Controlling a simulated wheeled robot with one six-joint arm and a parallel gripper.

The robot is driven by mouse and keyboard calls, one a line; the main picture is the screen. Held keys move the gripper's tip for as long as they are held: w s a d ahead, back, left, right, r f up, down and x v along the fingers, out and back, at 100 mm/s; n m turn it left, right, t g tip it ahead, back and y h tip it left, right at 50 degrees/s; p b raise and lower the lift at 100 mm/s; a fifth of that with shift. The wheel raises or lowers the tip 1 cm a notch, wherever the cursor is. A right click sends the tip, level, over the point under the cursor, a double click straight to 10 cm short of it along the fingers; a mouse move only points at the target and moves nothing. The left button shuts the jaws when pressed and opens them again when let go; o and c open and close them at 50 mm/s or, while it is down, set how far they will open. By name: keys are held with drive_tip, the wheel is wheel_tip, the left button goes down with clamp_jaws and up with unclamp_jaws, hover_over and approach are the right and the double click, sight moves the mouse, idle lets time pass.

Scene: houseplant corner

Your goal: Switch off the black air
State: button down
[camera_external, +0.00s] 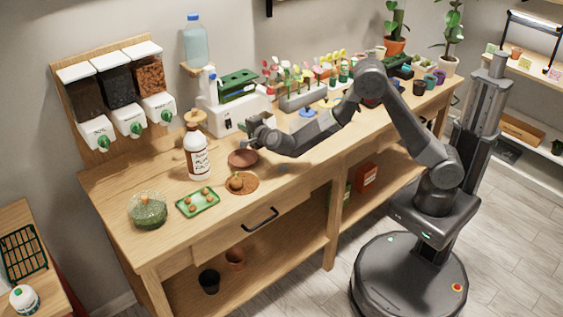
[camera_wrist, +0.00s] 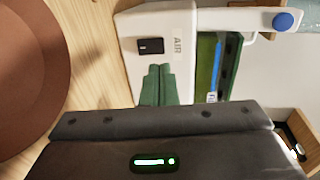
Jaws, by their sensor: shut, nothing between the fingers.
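The black air switch (camera_wrist: 150,46) is a small dark rocker on the front of a white machine (camera_wrist: 190,18), beside the printed word AIR. The white machine (camera_external: 234,116) stands against the wall on the bench in the external view, with the dark switch (camera_external: 228,124) small on its front. My gripper (camera_wrist: 159,68) has its green fingers closed together with nothing between them. The fingertips appear just below the switch in the wrist view; I cannot tell whether they touch the machine. In the external view my gripper (camera_external: 254,124) is close in front of the machine.
A brown bowl (camera_wrist: 28,70) lies close at left in the wrist view and below my gripper (camera_external: 243,158) on the bench. A white bottle (camera_external: 197,155) stands left of the machine. Potted flowers (camera_external: 300,88) stand to the right.

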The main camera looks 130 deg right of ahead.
drive_tip(key=a+r, duration=0.3)
drive_tip(key=a, duration=0.3)
drive_tip(key=shift+a, duration=0.3)
drive_tip(key=shift+d, duration=0.1)
drive_tip(key=d+f, duration=0.1)
drive_tip(key=d, duration=0.2)
drive_tip(key=d+f, duration=0.1)
drive_tip(key=d, duration=0.2)
drive_tip(key=d+f, duration=0.2)
drive_tip(key=d, duration=0.1)
drive_tip(key=shift+f, duration=0.1)
drive_tip(key=shift+a+f+b, duration=0.6)
drive_tip(key=shift+f, duration=0.25)
drive_tip(key=a, duration=0.2)
drive_tip(key=a+r, duration=0.1)
drive_tip(key=a, duration=0.1)
drive_tip(key=a+r, duration=0.1)
drive_tip(key=a, duration=0.1)
drive_tip(key=shift+a, duration=0.3)
